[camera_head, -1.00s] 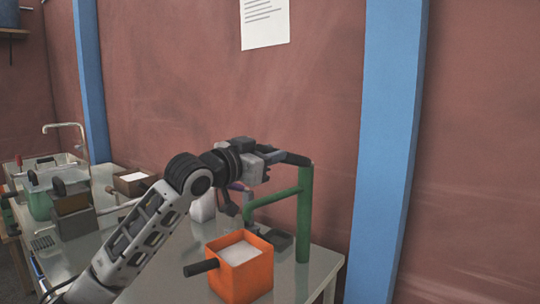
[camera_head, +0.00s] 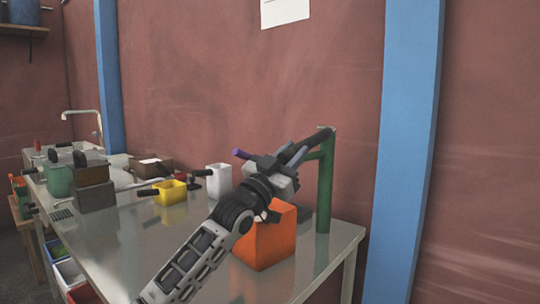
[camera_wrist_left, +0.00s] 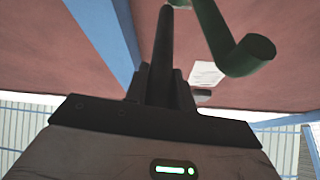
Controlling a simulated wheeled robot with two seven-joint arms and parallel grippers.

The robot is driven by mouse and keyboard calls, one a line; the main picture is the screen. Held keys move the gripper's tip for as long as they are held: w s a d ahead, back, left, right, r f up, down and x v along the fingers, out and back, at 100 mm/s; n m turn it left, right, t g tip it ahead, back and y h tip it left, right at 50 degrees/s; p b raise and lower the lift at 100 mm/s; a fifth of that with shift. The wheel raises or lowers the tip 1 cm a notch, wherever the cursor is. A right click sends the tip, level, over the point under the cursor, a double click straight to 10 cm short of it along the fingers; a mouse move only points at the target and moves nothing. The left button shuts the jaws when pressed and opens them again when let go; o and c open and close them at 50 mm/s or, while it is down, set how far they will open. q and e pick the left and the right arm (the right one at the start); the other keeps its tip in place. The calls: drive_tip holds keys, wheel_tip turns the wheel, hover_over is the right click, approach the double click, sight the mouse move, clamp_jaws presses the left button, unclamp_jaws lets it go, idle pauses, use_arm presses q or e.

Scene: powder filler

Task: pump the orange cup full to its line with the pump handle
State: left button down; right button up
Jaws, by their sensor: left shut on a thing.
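The orange cup (camera_head: 268,240) stands on the metal table, left of the green pump post (camera_head: 325,192). My left arm and gripper cover its upper part, so its inside, line and level are hidden. The black pump handle (camera_head: 318,138) runs from the post top down to the left. My left gripper (camera_head: 290,162) is shut on the handle, above the cup. In the left wrist view the handle (camera_wrist_left: 163,45) rises from between the fingers, beside the green spout (camera_wrist_left: 248,55). My right gripper is in neither view.
A yellow cup (camera_head: 172,193) and a white cup (camera_head: 219,180) stand further left on the table (camera_head: 130,245). Grey and green containers are at the far left. A blue pillar (camera_head: 406,150) is right of the post. The table's front middle is clear.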

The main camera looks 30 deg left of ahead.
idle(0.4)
use_arm(q)
drive_tip(key=c, duration=1.2)
unclamp_jaws()
drive_tip(key=shift+o, duration=0.2)
drive_tip(key=shift+f, duration=0.1)
drive_tip(key=shift+s+f, duration=0.1)
drive_tip(key=shift+s, duration=0.05)
drive_tip(key=b+v, duration=0.3)
drive_tip(key=v, duration=1.2)
drive_tip(key=shift+s+f, duration=0.15)
drive_tip(key=shift+f, duration=0.1)
